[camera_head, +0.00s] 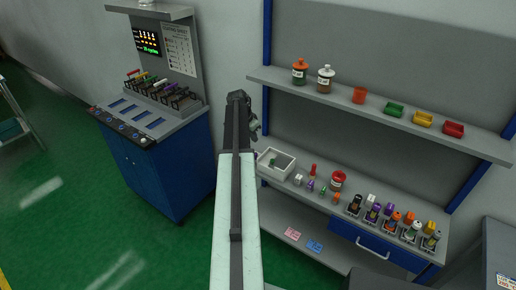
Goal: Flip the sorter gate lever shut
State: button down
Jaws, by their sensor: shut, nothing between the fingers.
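A blue cabinet machine (160,165) stands at the left against the wall. My arm reaches up through the middle of the view. My gripper (254,126) is partly hidden behind the arm, to the right of the machine and apart from it. It is shut and empty, in front of the wall and shelf unit.
A workbench (325,215) at the right holds a white bin (276,163), a red can (338,180) and several small bottles. The upper shelf (380,112) holds jars and coloured trays. The green floor (75,200) left of my arm is clear.

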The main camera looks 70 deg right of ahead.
aim_at(256, 154)
jog(key=b+x, duration=0.9)
jog(key=x, duration=0.1)
jog(key=shift+w+a+f+b, duration=0.1)
jog(key=shift+f+b, duration=0.05)
jog(key=shift+b, duration=0.15)
